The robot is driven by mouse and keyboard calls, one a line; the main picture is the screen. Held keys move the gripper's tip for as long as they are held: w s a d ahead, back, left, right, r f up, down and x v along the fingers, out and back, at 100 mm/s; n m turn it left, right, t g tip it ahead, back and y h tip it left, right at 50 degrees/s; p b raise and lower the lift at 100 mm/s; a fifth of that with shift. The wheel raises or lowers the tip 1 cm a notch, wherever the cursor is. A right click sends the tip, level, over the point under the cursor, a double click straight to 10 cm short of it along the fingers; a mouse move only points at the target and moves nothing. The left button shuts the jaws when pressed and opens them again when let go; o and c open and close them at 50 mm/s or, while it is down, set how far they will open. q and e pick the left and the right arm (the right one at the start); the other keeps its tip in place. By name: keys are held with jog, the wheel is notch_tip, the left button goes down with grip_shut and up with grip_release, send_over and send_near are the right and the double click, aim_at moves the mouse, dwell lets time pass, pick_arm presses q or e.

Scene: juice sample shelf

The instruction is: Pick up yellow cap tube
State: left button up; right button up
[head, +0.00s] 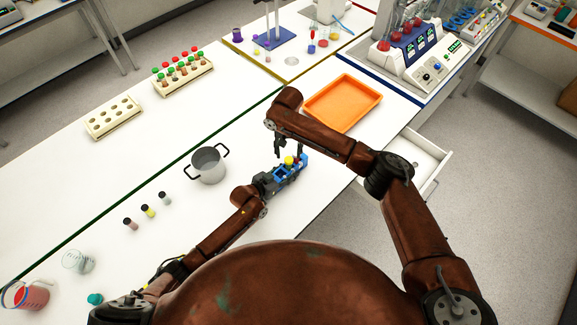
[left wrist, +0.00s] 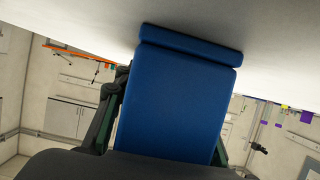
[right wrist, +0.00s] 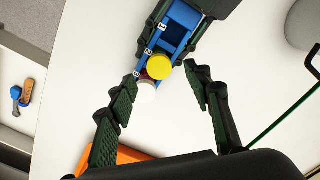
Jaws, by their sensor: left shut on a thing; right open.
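The yellow cap tube (head: 289,160) stands in a small blue rack (head: 299,168). In the right wrist view its round yellow cap (right wrist: 159,66) is seen from above, with a white cap (right wrist: 146,92) and a partly hidden dark red cap beside it. My left gripper (head: 275,182) is shut on the blue rack, whose blue side (left wrist: 178,95) fills the middle of the left wrist view. My right gripper (right wrist: 162,75) is open over the rack, fingers pointing down, with the yellow cap between its fingertips in the picture. I cannot tell whether they touch it.
A metal pot (head: 208,166) stands left of the rack. An orange tray (head: 342,103) lies behind it to the right. An open drawer (head: 420,158) juts out at the right. The bench around the rack is mostly clear.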

aim_at(289, 159)
jog(key=shift+f, duration=3.3)
jog(key=shift+c, duration=0.5)
grip_shut()
